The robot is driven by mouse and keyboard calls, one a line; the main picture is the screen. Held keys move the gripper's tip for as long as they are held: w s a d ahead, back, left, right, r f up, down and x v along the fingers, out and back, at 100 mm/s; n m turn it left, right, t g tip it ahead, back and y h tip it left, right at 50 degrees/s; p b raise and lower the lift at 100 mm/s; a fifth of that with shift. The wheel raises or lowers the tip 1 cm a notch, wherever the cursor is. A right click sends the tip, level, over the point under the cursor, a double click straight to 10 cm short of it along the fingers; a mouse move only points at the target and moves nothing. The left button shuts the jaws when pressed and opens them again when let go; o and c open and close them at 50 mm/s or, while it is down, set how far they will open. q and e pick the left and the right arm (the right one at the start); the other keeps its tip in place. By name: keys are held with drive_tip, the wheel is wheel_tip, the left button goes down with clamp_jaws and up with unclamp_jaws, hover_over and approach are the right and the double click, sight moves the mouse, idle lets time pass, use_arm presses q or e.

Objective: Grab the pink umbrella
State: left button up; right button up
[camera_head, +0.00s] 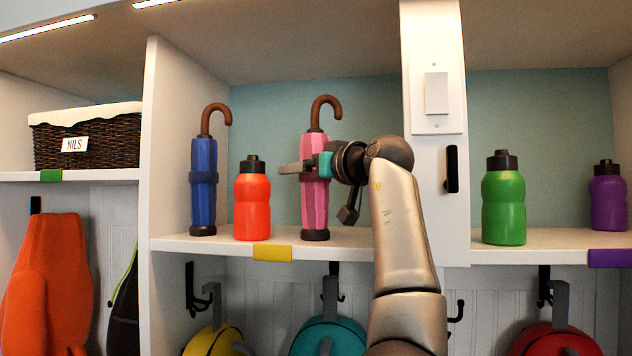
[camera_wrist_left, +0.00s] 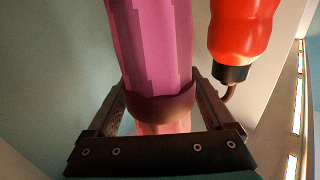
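The pink umbrella (camera_head: 315,205) stands upright on the white shelf, with a curved brown handle at its top. My left gripper (camera_head: 300,168) reaches it from the right at mid height. In the left wrist view the pink umbrella (camera_wrist_left: 155,45) lies between the two fingers of the left gripper (camera_wrist_left: 158,100), which flank its strap. The fingers look spread wide, with their inner faces showing; whether they touch the umbrella is hard to tell. My right gripper is not in view.
An orange-red bottle (camera_head: 252,203) and a blue umbrella (camera_head: 203,185) stand left of the pink umbrella on the same shelf. A white post with a switch (camera_head: 436,93) rises at right. A green bottle (camera_head: 503,205) and purple bottle (camera_head: 608,197) stand beyond it. Bags hang below.

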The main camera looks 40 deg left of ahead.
use_arm(q)
clamp_jaws()
drive_tip(key=shift+r, duration=0.1)
idle(0.4)
drive_tip(key=shift+r, duration=0.1)
